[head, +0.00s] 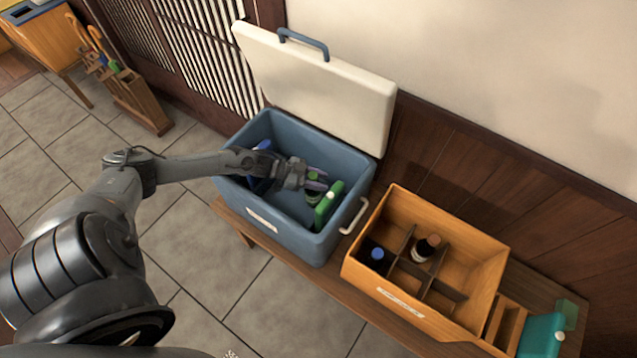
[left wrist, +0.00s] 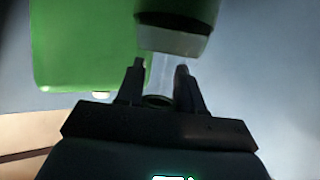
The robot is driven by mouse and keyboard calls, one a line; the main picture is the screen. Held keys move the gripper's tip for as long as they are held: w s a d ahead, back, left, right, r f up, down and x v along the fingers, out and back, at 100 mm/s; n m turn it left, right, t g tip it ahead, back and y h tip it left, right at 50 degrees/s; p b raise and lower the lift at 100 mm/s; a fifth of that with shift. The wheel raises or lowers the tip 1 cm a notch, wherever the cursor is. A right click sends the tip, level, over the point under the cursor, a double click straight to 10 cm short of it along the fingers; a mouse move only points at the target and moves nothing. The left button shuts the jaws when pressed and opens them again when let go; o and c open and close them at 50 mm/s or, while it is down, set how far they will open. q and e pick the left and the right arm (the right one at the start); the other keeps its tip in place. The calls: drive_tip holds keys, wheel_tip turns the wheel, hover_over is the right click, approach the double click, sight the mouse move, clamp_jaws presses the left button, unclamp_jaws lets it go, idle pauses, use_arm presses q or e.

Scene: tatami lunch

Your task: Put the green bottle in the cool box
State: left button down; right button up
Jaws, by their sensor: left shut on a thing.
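The blue cool box (head: 262,219) stands on a wooden bench with its white lid (head: 325,85) open. My left gripper (head: 312,181) is down inside the cool box, shut on the green bottle (head: 312,196). The bottle also shows in the left wrist view (left wrist: 176,14), its narrow part between the two fingers (left wrist: 158,80). The gripper hides part of it, and I cannot tell if its base touches the box floor. My right gripper is not in view.
A flat green container (head: 328,204) with a white cap is beside the bottle in the box; a blue item (head: 263,146) is at the left wall. A divided wooden crate (head: 398,305) holds a blue-capped bottle (head: 377,254) and a dark bottle (head: 426,246). A teal item (head: 542,336) lies farther right.

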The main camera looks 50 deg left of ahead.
use_arm(q)
drive_tip(key=shift+d+f, duration=0.1)
drive_tip(key=shift+f, duration=0.3)
drive_tip(key=shift+w, duration=0.1)
drive_tip(key=c, duration=0.7)
unclamp_jaws()
drive_tip(key=shift+f, duration=0.15)
drive_tip(key=shift+r, duration=0.2)
drive_tip(key=p+v, duration=0.4)
drive_tip(key=v, duration=0.8)
